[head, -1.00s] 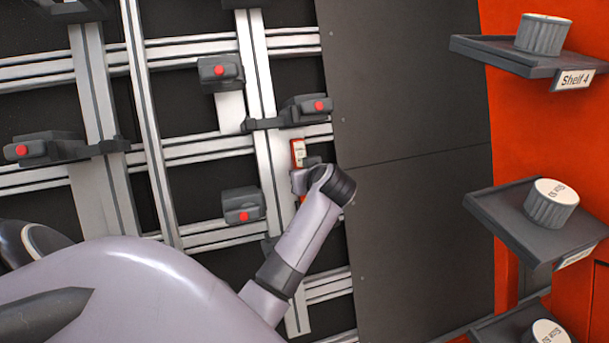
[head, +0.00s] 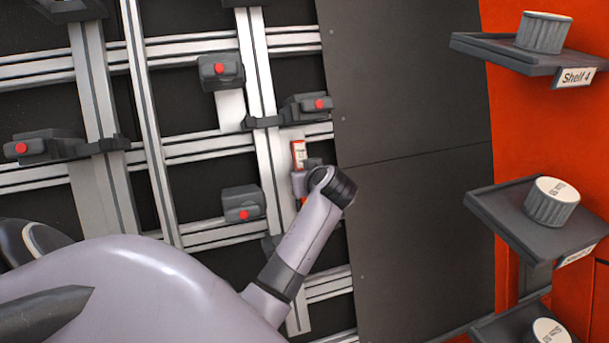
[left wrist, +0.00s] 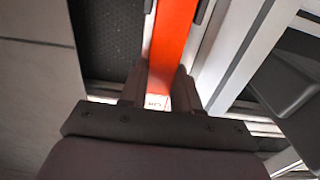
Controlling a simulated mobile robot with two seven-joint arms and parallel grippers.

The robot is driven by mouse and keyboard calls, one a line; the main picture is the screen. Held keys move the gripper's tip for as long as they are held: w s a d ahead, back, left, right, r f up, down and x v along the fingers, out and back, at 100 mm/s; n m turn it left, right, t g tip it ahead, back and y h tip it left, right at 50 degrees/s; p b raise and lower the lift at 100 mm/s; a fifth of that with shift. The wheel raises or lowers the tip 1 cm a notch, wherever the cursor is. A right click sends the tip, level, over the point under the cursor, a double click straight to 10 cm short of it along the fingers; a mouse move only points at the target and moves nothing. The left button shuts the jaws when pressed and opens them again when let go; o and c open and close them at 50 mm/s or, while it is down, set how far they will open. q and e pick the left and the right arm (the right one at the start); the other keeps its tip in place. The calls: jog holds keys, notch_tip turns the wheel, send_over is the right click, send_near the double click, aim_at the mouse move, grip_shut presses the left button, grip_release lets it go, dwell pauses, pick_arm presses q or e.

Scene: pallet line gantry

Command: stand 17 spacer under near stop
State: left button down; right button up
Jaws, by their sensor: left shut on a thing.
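A gap shows between spacer and stop in the head view. The left gripper is shut on the spacer, and my wrist hides its lower part. In the left wrist view the spacer (left wrist: 173,45) runs away from between the fingers (left wrist: 158,90), over a pale rail. I cannot read its number. My right gripper is not in view.
Other red-button stops sit at upper middle (head: 221,72), lower middle (head: 243,204) and left (head: 45,147), on a grid of aluminium rails. Dark panels (head: 410,110) lie to the right. Shelves (head: 520,60) holding ribbed grey cylinders stand at the far right.

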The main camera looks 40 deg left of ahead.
pick_arm(q)
jog(key=c, duration=0.7)
grip_release()
jog(key=shift+c, duration=0.2)
jog(key=v, duration=0.7)
jog(key=shift+s, duration=0.1)
